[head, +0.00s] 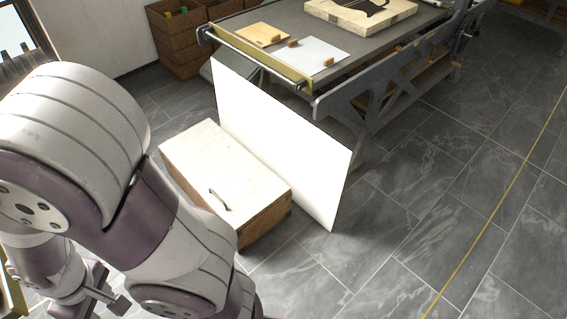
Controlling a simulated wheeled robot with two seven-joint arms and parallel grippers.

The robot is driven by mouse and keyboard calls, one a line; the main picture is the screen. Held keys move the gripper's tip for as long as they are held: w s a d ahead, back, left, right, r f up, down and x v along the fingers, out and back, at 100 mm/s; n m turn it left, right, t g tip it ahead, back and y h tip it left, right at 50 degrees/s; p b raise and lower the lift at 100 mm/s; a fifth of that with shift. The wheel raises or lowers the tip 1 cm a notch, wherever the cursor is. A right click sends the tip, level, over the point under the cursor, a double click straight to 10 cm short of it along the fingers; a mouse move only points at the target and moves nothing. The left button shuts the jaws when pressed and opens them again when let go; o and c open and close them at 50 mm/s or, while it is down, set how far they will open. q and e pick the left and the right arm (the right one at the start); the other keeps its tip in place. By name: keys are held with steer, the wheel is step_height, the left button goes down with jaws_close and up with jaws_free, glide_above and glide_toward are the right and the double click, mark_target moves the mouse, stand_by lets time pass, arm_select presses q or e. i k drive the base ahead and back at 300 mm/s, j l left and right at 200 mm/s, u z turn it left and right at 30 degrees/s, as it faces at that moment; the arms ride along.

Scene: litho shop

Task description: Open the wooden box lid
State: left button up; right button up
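The wooden box (265,220) sits on the floor left of centre in the head view. My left arm fills the left of the view and covers part of the box's near left side. Dark parts that look like my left gripper (100,295) show at the lower left, partly cut off; I cannot tell whether its fingers are open or shut. They are apart from the lid. My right gripper is out of view.
Brown crates (180,40) stand at the back. Tiled floor at the right is clear.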

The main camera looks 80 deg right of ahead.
mark_target(239, 188)
steer(key=z, duration=2.35)
steer(key=i+l+z, duration=0.15)
steer(key=i, duration=1.55)
steer(key=k+j, duration=0.05)
